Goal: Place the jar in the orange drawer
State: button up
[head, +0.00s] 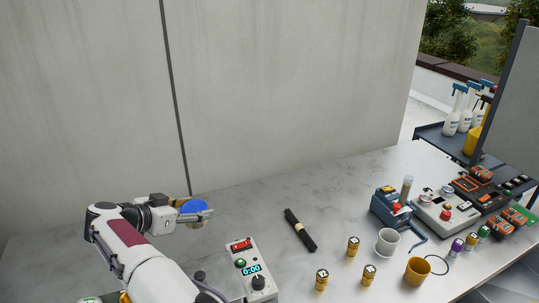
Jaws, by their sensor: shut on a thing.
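My gripper (197,212) is at the left of the head view, in front of the grey wall and above the worktop. It is shut on a round thing with a blue top (192,206), which I take to be the jar. The fingers hide most of its body and any label. I cannot make out an orange drawer in this view.
Below the gripper stands a control box (251,269) with a display. A black rod (300,230), several gold cylinders (353,246), a white mug (386,243) and a yellow mug (416,271) are to the right. Equipment (445,212) crowds the right end. The worktop (275,205) behind is clear.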

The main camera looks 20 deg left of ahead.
jog(key=w+d+r+m+h, duration=0.1)
jog(key=w+d+r, duration=0.2)
jog(key=w+d, duration=0.45)
jog(key=w+d+r, duration=0.3)
jog(key=w+d, duration=0.3)
jog(key=d, duration=0.2)
jog(key=w+d+r, duration=0.1)
jog(key=w+d, duration=0.2)
jog(key=d, duration=0.6)
jog(key=w+d+r, duration=0.2)
jog(key=w+d, duration=0.1)
jog(key=d, duration=0.6)
jog(key=s+d+f, duration=0.1)
jog(key=s+d, duration=0.1)
jog(key=d, duration=0.6)
jog(key=s+d+f, duration=0.1)
jog(key=s+d, duration=0.2)
jog(key=d, duration=0.5)
jog(key=s+d+f, duration=0.3)
jog(key=s+d, duration=0.3)
jog(key=s+d+f, duration=0.3)
jog(key=s+d, duration=0.4)
jog(key=shift+f, duration=0.4)
